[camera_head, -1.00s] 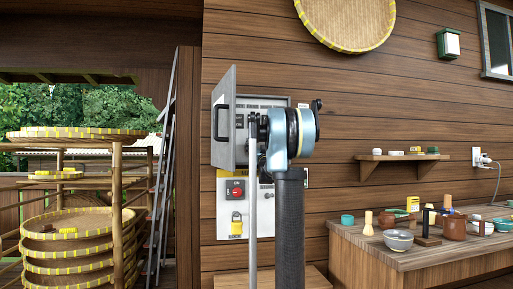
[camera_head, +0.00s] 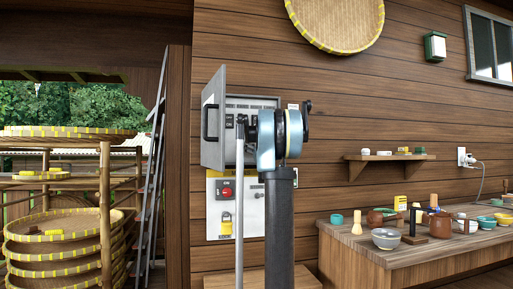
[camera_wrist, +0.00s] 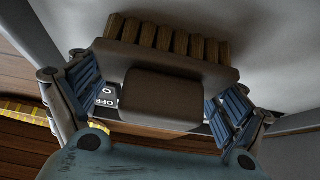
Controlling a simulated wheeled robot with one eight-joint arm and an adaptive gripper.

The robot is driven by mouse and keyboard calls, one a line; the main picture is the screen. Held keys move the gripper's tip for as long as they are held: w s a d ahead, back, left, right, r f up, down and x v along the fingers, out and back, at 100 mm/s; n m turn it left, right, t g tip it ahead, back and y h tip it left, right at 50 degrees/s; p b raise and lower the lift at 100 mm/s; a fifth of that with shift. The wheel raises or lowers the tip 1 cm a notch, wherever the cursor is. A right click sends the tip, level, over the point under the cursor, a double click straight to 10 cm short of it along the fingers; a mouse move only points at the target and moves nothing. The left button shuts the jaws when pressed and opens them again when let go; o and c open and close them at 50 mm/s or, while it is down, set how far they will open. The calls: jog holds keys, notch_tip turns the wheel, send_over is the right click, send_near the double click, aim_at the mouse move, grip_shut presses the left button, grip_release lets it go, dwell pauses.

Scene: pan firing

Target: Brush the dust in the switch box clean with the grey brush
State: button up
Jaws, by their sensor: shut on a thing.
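The switch box (camera_head: 262,102) is on the wooden wall, with its grey door (camera_head: 213,118) swung open to the left. My arm stands in front of the box and hides much of its inside; I cannot make out the dust. In the wrist view my gripper (camera_wrist: 155,100) is closed on the grey brush (camera_wrist: 165,97), with blue-padded fingers at both sides of its handle. The head view hides the brush.
Below the box is a white panel with a red switch (camera_head: 226,191) and a yellow padlock (camera_head: 226,224). A wooden counter (camera_head: 400,262) with bowls and jars stands at right, under a small shelf (camera_head: 390,157). Basket racks (camera_head: 105,200) and a ladder (camera_head: 153,170) are at left.

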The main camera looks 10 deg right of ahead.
aim_at(251, 143)
jog(key=shift+s+a, duration=0.1)
jog(key=shift+a, duration=7.55)
jog(key=shift+w, duration=0.2)
jog(key=s, duration=0.6)
jog(key=shift+s, duration=0.15)
jog(key=s, duration=0.2)
jog(key=shift+s, duration=0.35)
